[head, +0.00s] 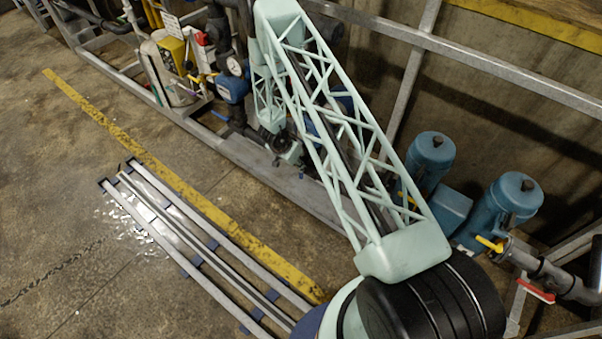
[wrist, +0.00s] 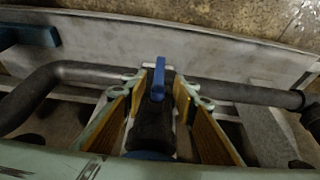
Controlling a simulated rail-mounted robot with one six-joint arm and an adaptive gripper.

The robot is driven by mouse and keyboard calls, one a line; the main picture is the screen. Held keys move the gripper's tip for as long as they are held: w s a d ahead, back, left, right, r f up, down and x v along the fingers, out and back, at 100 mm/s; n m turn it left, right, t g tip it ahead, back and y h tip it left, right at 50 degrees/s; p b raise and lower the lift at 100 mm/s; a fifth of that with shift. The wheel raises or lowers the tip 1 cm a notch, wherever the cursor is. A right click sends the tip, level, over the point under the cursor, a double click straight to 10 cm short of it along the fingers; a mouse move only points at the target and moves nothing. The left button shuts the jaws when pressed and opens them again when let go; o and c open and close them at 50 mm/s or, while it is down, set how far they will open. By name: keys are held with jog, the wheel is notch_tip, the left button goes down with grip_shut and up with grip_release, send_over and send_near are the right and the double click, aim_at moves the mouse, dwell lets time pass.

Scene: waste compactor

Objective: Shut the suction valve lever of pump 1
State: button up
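In the wrist view a blue valve lever (wrist: 158,79) stands at the top of a dark valve body (wrist: 153,128), pointing along the view, across the dark horizontal pipe. My gripper (wrist: 160,88) is open, with one yellow-padded finger on each side of the lever and valve body. A gap shows between the lever and each finger. In the head view my gripper (head: 287,152) is low at the pipework, and a small blue piece (head: 302,174) shows just below it. No label is readable, so I cannot tell the pump number.
A grey frame beam (wrist: 210,48) runs behind the pipe. In the head view two blue vessels (head: 431,158) (head: 506,211), a yellow lever (head: 490,243) and a red lever (head: 535,291) are at right. A gauge (head: 236,66) is left of my arm.

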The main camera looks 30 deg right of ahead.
jog(key=b, duration=0.1)
send_near(301, 178)
jog(key=shift+w+d+f, duration=0.35)
jog(key=shift+d+f, duration=0.3)
jog(key=shift+f, duration=0.15)
jog(key=shift+w+d+f, duration=0.35)
jog(key=shift+d+f, duration=0.25)
jog(key=shift+f, duration=0.15)
jog(key=shift+w+d+f, duration=0.35)
jog(key=shift+d+f, duration=0.3)
jog(key=shift+f, duration=0.15)
grip_shut()
